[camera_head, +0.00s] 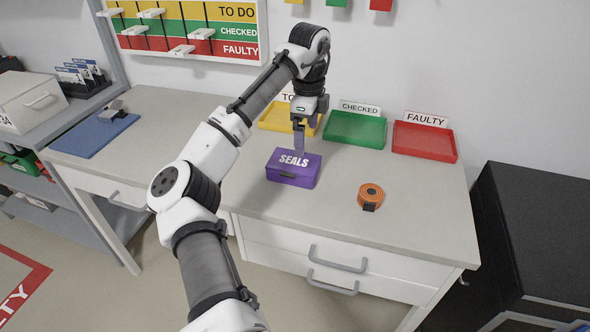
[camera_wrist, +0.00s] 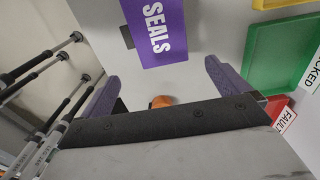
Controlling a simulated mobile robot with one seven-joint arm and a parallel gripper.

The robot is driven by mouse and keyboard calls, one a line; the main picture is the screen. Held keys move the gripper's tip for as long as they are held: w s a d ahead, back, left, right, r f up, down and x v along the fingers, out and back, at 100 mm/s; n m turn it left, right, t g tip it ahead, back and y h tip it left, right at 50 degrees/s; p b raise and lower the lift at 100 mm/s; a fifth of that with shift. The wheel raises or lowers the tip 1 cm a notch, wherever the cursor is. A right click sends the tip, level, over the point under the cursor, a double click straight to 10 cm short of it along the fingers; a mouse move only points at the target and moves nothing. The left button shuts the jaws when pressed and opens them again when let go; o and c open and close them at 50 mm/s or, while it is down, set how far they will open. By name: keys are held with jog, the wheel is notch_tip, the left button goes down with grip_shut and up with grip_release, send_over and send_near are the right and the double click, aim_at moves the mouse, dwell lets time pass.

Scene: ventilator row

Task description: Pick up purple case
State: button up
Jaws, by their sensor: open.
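The purple case (camera_head: 292,172) with the white word SEALS on its lid lies closed on the grey workbench. My gripper (camera_head: 299,147) points down from above at the case's back edge; a finger overlaps the lid's rear in the head view, and I cannot tell whether it touches. In the wrist view the case (camera_wrist: 161,32) fills the top middle, cut off by the picture's edge. My gripper (camera_wrist: 160,74) shows two fingers spread wide there, with nothing between them.
An orange tape roll (camera_head: 371,195) sits right of the case. Yellow (camera_head: 279,123), green (camera_head: 355,129) and red (camera_head: 425,142) trays stand behind, with label cards. A blue mat (camera_head: 93,137) lies at the left.

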aim_at(306, 163)
notch_tip(306, 163, down, 7)
jog(key=shift+r, duration=0.2)
jog(key=shift+w+f+p, duration=0.15)
jog(key=shift+f+p, duration=0.75)
jog(key=shift+f, duration=1.8)
jog(key=c, duration=1)
jog(key=shift+r, duration=0.15)
